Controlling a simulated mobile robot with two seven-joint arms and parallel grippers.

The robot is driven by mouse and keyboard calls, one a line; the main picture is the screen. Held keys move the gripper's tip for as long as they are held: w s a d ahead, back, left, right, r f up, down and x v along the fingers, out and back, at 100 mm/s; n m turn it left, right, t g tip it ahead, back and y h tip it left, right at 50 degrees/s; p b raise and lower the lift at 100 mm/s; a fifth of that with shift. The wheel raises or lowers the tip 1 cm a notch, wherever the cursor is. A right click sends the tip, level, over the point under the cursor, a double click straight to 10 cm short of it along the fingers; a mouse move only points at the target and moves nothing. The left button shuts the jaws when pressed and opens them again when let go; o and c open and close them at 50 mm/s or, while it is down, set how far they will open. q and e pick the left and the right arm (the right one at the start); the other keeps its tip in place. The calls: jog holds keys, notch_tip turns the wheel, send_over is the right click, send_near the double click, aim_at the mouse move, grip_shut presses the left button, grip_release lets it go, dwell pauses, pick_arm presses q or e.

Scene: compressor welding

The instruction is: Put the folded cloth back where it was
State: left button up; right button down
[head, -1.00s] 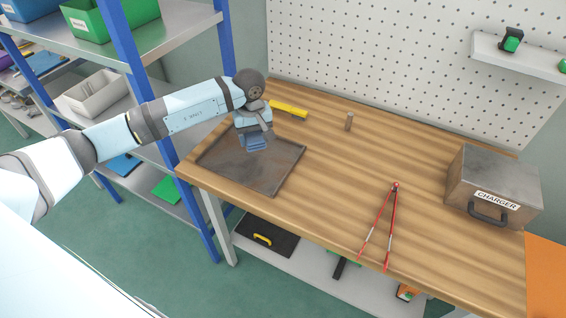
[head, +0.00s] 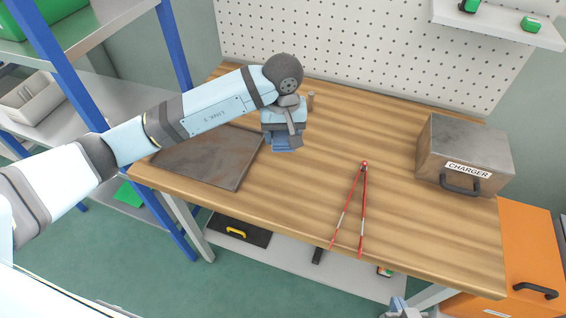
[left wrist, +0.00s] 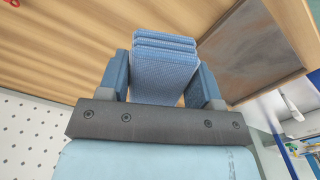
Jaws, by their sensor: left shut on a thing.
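My left gripper (head: 282,138) is shut on the folded blue cloth (left wrist: 165,65). In the left wrist view the cloth lies in several layers between the two fingers. In the head view only a small part of the cloth (head: 283,147) shows under the gripper, over bare wood just right of the dark metal tray (head: 205,158). I cannot tell how high it is above the table. At the bottom edge of the head view part of my right gripper (head: 404,308) shows, cut off, and its jaws cannot be judged.
A pegboard (head: 350,45) stands behind. An orange cabinet (head: 535,260) is at the right. The table's middle is clear.

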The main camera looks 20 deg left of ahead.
aim_at(283, 173)
pick_arm(q)
notch_tip(283, 173, down, 11)
jog(key=shift+f+p, duration=0.2)
jog(key=shift+p, duration=0.2)
jog(key=shift+f, duration=0.1)
jog(key=shift+f, duration=0.15)
jog(key=o, duration=0.9)
jog(key=shift+r, duration=0.2)
notch_tip(283, 173, up, 12)
jog(key=shift+b, duration=0.7)
